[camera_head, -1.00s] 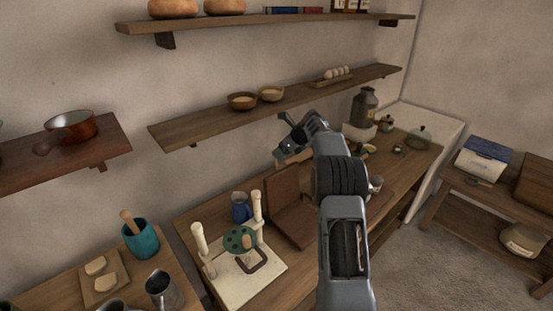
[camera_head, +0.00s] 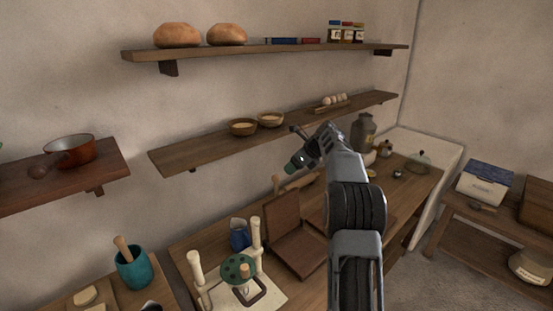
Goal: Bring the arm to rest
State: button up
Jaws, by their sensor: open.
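My gripper (camera_head: 297,148) is at the end of my raised arm, in the middle of the head view. It is in front of the lower wall shelf (camera_head: 215,145) in the picture and above the wooden worktable (camera_head: 405,197). It is open, and I see nothing held in it. Its fingers are small and partly hidden by my wrist. My arm hides part of the worktable behind it.
Two bowls (camera_head: 243,127) and a tray of eggs stand on the lower shelf, close to my gripper in the picture. A brown wooden stand (camera_head: 283,222), a blue jug (camera_head: 239,233) and a white frame (camera_head: 256,232) stand on the worktable. A metal can (camera_head: 363,131) is behind my arm.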

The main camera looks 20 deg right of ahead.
jog(key=s+a+f+n+g+h, duration=0.2)
jog(key=s+f+n, duration=0.5)
jog(key=n, duration=0.5)
jog(key=s+a+r+n+h, duration=0.1)
jog(key=s+a+n, duration=0.4)
jog(key=s, duration=0.4)
jog(key=s+a+n+h+b, duration=0.1)
jog(key=s+a+n, duration=0.4)
jog(key=s, duration=0.4)
jog(key=s+a+r+n, duration=0.1)
jog(key=s+a+n, duration=0.5)
jog(key=s, duration=0.4)
jog(key=shift+r+n+t+h, duration=0.3)
jog(key=shift+n+h, duration=0.1)
jog(key=shift+n, duration=0.1)
jog(key=shift+d, duration=0.1)
jog(key=shift+c, duration=0.3)
